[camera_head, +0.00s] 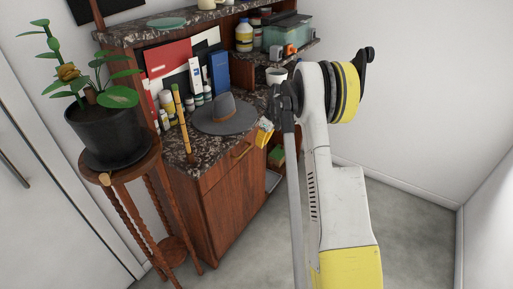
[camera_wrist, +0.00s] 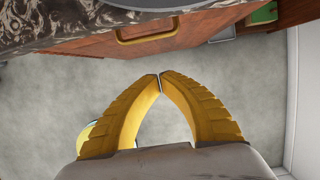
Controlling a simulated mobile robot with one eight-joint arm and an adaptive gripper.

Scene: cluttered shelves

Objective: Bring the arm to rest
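My gripper (camera_wrist: 160,77) is shut, its two yellow ribbed fingers meeting at the tips with nothing visible between them. Below them the wrist view shows grey floor. In the head view my gripper (camera_head: 265,135) shows small and partly hidden behind my arm, in front of the wooden cabinet (camera_head: 228,205) and near its countertop edge. My white and yellow arm stands upright right of the cabinet. In the wrist view the cabinet's countertop edge (camera_wrist: 60,28) and drawer handle (camera_wrist: 150,33) lie beyond the fingertips.
A grey hat (camera_head: 225,115), bottles, books (camera_head: 168,62) and a white cup (camera_head: 276,75) crowd the counter. A potted plant (camera_head: 108,130) is on a stand at left. Floor on the right (camera_head: 415,235) is clear up to the walls.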

